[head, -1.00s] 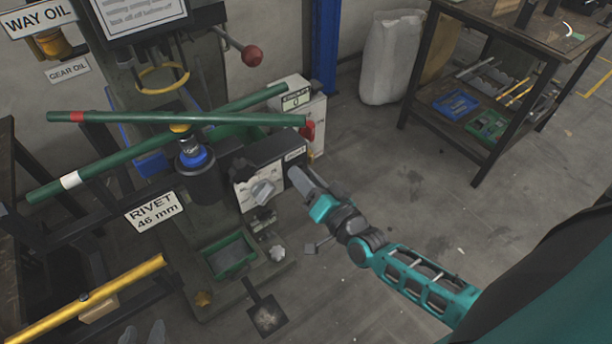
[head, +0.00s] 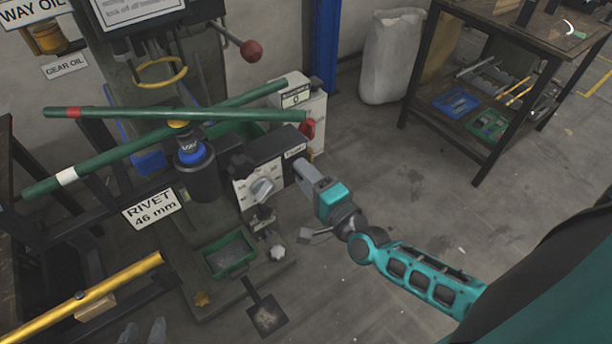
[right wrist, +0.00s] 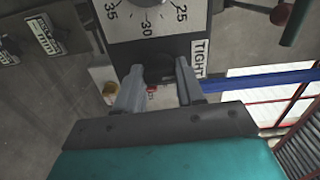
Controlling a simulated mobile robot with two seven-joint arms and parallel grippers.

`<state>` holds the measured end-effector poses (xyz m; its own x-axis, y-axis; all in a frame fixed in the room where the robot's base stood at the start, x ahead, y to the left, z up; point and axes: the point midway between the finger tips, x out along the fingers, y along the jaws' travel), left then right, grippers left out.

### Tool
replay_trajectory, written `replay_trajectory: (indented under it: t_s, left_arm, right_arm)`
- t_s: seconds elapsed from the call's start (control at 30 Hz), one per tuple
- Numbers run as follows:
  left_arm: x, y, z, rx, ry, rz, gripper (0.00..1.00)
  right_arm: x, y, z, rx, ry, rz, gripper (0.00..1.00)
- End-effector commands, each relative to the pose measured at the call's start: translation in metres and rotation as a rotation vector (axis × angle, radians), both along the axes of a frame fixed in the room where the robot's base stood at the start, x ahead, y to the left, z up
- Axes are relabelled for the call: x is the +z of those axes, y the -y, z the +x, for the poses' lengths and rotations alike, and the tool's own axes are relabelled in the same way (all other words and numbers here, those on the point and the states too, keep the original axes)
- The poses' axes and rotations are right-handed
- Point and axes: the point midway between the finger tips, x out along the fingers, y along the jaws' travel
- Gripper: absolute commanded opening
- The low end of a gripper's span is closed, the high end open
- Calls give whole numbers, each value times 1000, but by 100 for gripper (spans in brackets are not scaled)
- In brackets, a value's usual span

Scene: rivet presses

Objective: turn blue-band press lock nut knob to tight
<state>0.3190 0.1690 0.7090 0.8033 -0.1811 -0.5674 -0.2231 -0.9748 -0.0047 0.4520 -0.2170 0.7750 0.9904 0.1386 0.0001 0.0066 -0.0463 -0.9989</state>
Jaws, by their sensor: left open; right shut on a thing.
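The press with a blue band (head: 192,156) on its ram stands at the left in the head view. Its dark gauge box (head: 262,153) carries a white scale plate with a grey dial knob (head: 263,190). A TIGHT label (right wrist: 200,60) is on the dark side of the box in the right wrist view. My right gripper (head: 303,175) is at that side of the box. In the right wrist view its fingertips (right wrist: 160,70) are apart, against the dark side and left of the label, shut on the lock nut knob, which is mostly hidden. My left gripper is not in view.
Two crossing green bars (head: 130,114) span above the box. A white control box (head: 302,105) with a red switch (head: 307,129) stands behind it. A green tray (head: 230,256) sits on the press base. The floor at the right is open before a workbench (head: 500,70).

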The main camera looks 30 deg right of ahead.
Motion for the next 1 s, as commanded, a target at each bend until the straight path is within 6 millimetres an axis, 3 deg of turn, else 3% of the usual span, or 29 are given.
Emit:
replay_trajectory:
  t_s: [0.67, 0.7, 0.93, 1.0]
  left_arm:
    - [0, 0, 2, -1, 3, -1, 43]
    - [0, 0, 2, 0, 4, -1, 43]
    - [0, 0, 2, 0, 4, -1, 43]
    - [0, 0, 2, 0, 5, -1, 43]
  right_arm:
    - [0, 0, 0, 0, -11, 65, 8]
    - [-1, 0, 0, 0, -11, 65, 40]
    - [0, 0, 0, 0, -10, 63, 62]
    - [0, 0, 0, 0, -10, 62, 64]
